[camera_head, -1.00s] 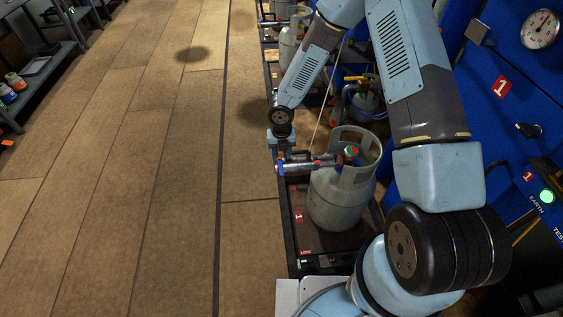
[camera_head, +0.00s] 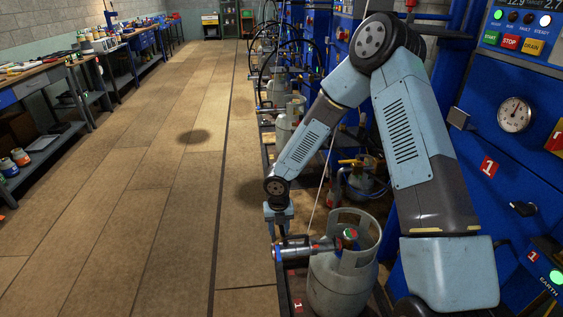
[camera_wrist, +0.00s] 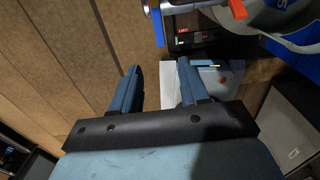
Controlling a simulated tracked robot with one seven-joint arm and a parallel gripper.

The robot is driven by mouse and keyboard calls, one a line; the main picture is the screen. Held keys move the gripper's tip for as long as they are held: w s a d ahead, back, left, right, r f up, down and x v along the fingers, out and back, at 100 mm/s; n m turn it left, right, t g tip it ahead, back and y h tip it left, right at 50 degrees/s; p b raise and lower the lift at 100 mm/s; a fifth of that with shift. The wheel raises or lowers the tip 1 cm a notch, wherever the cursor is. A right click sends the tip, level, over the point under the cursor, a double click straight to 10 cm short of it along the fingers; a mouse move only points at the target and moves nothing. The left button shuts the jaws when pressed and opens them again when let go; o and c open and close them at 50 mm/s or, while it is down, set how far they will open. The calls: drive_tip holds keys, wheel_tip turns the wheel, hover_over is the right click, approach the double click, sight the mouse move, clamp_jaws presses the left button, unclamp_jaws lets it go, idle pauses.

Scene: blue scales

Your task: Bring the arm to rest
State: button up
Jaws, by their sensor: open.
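My arm is bent, with its elbow high in the head view and its forearm reaching down and left. My gripper (camera_wrist: 161,72) shows two blue fingers spread apart in the wrist view, with nothing between them. In the head view its end hangs beside the silver coupling (camera_head: 308,247) on the nearest grey gas cylinder (camera_head: 338,285); I cannot tell whether they touch. The cylinder stands upright on a dark scale platform with a red "1" label. Its rounded top also shows at the upper right of the wrist view (camera_wrist: 262,22).
A blue control panel (camera_head: 520,110) with a gauge stands close on the right. More cylinders (camera_head: 285,125) and hoses line the row beyond. Workbenches (camera_head: 70,75) run along the left. The wooden floor (camera_head: 150,190) between is clear.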

drive_tip(key=s+d+r+m+t+h, duration=0.1)
drive_tip(key=d+r+m, duration=0.8)
drive_tip(key=r, duration=0.5)
drive_tip(key=s+d+r+m+t+h, duration=0.1)
drive_tip(key=d+r+m+t+h, duration=0.1)
drive_tip(key=d+r+m, duration=0.9)
drive_tip(key=s+d+r+m+t+y, duration=0.1)
drive_tip(key=s+d+r+m, duration=0.1)
drive_tip(key=s+r+m, duration=0.7)
drive_tip(key=s+d+r+m+t+y, duration=0.1)
drive_tip(key=s+d+r+m+y, duration=0.1)
drive_tip(key=s+r+m, duration=0.6)
drive_tip(key=shift+s+d+r+m+t, duration=0.35)
drive_tip(key=shift+s+d+r, duration=0.4)
drive_tip(key=shift+s+r, duration=1.6)
drive_tip(key=shift+s+f, duration=0.2)
drive_tip(key=shift+f, duration=0.05)
